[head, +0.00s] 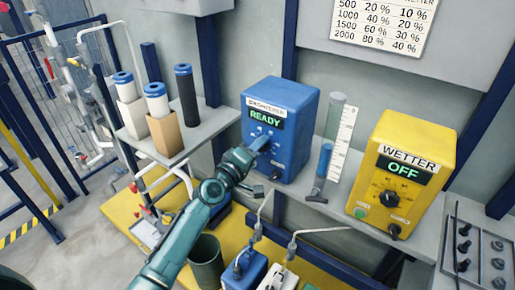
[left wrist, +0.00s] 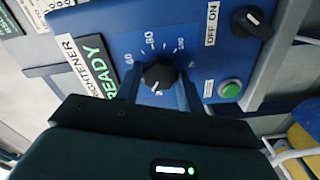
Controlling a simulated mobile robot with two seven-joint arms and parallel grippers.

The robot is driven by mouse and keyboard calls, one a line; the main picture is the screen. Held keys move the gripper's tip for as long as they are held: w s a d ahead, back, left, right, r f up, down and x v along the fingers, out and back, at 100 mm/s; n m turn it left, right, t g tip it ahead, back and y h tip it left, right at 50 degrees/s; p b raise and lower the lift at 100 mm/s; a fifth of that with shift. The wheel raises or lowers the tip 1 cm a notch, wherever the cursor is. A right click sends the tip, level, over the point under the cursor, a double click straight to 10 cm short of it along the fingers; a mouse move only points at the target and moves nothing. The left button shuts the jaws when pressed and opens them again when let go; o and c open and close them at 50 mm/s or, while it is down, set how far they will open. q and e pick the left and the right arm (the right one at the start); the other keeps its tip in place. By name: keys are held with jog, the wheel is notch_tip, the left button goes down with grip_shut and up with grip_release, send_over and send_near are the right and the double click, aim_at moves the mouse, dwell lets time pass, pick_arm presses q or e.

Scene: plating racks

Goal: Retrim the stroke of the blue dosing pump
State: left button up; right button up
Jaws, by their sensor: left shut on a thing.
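The blue dosing pump (head: 288,95) stands on the grey shelf; its green display reads READY. In the left wrist view its front (left wrist: 205,60) is seen turned sideways, with a label ending in "RIGHTENER". My left gripper (head: 263,141) is at this front, its fingers on either side of the black stroke knob (left wrist: 160,73), shut on it. The dial marks 60, 80 and 100 show around the knob; its exact setting is hard to read. A black OFF/ON switch (left wrist: 253,23) and a green button (left wrist: 230,88) sit beside it. My right gripper is not in view.
A clear graduated tube (head: 334,118) with blue in its lower part stands right of the pump. A yellow WETTER pump (head: 412,150) showing OFF is farther right. A number chart (head: 383,24) hangs above. Filter housings (head: 157,100) stand left, and containers (head: 243,270) sit below.

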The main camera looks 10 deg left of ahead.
pick_arm(q)
jog(key=shift+n, duration=0.3)
jog(key=o, duration=1)
jog(key=shift+c, duration=0.2)
jog(key=shift+s, duration=0.1)
jog(key=v, duration=1.3)
jog(key=shift+f, duration=0.15)
jog(key=s+d+f+m+g+y+p, duration=0.1)
jog(key=s+f+m+g, duration=0.2)
jog(key=s+f+m, duration=0.3)
jog(key=s+d+f+m+g+y+p, duration=0.2)
jog(key=s+f+m, duration=0.5)
jog(key=s, duration=0.7)
jog(key=shift+d+f+g, duration=0.2)
jog(key=shift+f+g, duration=0.3)
jog(key=shift+f, duration=0.05)
